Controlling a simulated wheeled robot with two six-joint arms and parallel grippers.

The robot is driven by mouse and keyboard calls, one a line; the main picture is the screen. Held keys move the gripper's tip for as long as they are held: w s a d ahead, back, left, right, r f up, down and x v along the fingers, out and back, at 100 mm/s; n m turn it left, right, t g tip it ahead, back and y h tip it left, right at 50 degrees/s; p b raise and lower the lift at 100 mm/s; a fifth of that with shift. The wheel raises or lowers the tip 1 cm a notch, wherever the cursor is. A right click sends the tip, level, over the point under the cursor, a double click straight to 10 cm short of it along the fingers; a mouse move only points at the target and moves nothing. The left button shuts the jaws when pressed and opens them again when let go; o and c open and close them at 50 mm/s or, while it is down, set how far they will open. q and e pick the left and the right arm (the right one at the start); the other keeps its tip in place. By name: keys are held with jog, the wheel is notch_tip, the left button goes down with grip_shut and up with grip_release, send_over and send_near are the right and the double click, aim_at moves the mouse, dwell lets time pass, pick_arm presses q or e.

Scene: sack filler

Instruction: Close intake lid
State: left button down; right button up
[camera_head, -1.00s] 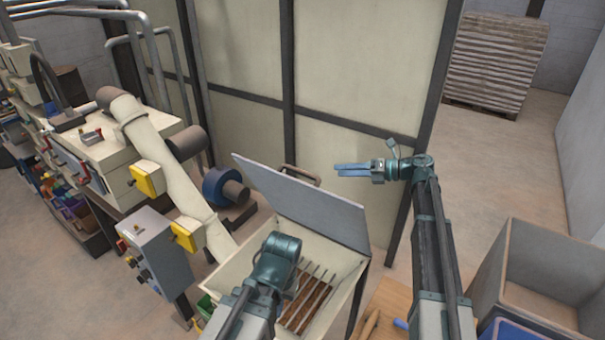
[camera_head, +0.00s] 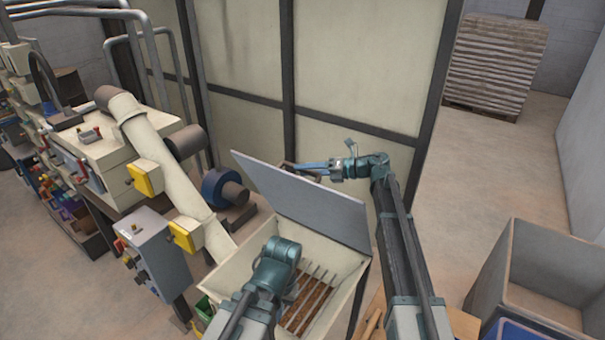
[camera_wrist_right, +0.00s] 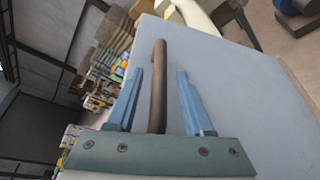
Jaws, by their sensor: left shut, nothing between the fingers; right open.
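The intake lid (camera_head: 300,205) is a flat grey panel standing open, tilted up at the back of the cream intake hopper (camera_head: 346,276). In the right wrist view the lid (camera_wrist_right: 225,85) fills much of the picture, with its brown bar handle (camera_wrist_right: 158,85). My right gripper (camera_head: 308,166) is behind the lid's upper edge, open; in its wrist view its blue fingers (camera_wrist_right: 160,70) stand on either side of the handle, not closed on it. My left gripper (camera_head: 276,255) is over the hopper's front left, shut and empty, its fingertips hidden by its wrist.
Slatted bars (camera_head: 310,300) show inside the hopper. A grey control box (camera_head: 155,250) and a sloping cream pipe (camera_head: 165,165) stand to the left. A large grey bin (camera_head: 555,265) is at the right. A panelled wall (camera_head: 350,70) rises behind the lid.

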jog(key=shift+w+a+f, duration=0.15)
jog(key=shift+w+a, duration=0.05)
jog(key=shift+a, duration=0.4)
jog(key=shift+c, duration=0.3)
grip_shut()
dwell(0.9)
